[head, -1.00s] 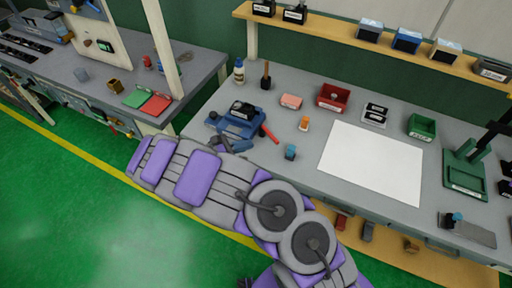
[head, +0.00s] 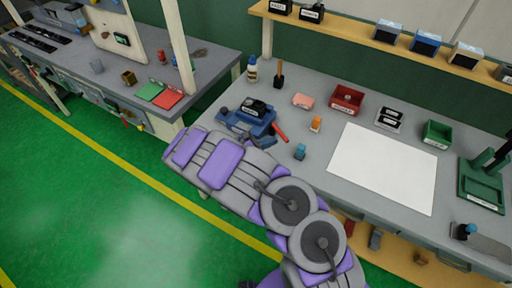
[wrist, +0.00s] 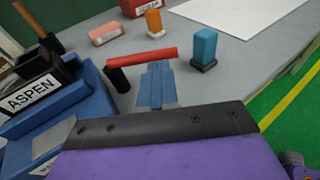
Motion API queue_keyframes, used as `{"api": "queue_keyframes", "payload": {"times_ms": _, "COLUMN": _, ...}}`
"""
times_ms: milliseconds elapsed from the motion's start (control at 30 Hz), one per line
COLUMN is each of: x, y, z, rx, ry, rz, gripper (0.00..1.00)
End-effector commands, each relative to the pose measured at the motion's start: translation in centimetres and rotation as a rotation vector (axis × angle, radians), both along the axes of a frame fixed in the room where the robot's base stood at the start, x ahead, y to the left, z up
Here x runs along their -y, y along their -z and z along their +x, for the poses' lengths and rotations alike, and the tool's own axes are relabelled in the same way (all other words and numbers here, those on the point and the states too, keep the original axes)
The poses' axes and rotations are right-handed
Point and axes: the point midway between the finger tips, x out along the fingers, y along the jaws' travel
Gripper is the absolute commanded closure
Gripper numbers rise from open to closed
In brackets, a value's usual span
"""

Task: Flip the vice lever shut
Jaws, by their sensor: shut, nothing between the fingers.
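The blue vice (head: 240,122) sits at the left end of the grey workbench, with a black block labelled ASPEN on it. It also shows at the left of the wrist view (wrist: 85,105). Its red lever (head: 280,132) sticks out to the right; in the wrist view the red bar (wrist: 148,55) lies crosswise with a black stem at its left end. My gripper (wrist: 158,72) is shut and empty, its bluish fingertips just below the red bar; I cannot tell whether they touch it. In the head view my arm partly hides the vice's near side.
Right of the vice stand an orange block (head: 316,124) and a teal block (head: 300,152). A pink block (head: 303,101), a red bin (head: 347,99) and a white sheet (head: 382,167) lie further along. A bottle (head: 252,70) stands behind the vice.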

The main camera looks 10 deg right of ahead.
Motion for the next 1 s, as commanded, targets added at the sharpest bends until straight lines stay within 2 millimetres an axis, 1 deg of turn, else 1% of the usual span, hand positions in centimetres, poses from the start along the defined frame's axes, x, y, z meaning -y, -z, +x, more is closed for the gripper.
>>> {"api": "queue_keyframes", "payload": {"times_ms": 33, "x": 0.7, "y": 0.3, "z": 0.2, "rx": 0.0, "ry": 0.002, "rz": 0.0, "gripper": 1.0}}
{"api": "queue_keyframes", "payload": {"times_ms": 200, "x": 1.8, "y": 0.5, "z": 0.8, "rx": -0.001, "ry": 0.0, "rz": 0.0, "gripper": 1.0}}
{"api": "queue_keyframes", "payload": {"times_ms": 667, "x": 2.1, "y": 0.5, "z": 0.9, "rx": -0.001, "ry": -0.005, "rz": -0.001, "gripper": 1.0}}
{"api": "queue_keyframes", "payload": {"times_ms": 867, "x": 2.7, "y": 0.3, "z": 0.9, "rx": 0.002, "ry": -0.068, "rz": -0.004, "gripper": 1.0}}
{"api": "queue_keyframes", "payload": {"times_ms": 1000, "x": 3.4, "y": 0.4, "z": 0.9, "rx": -0.002, "ry": -0.109, "rz": -0.005, "gripper": 1.0}}
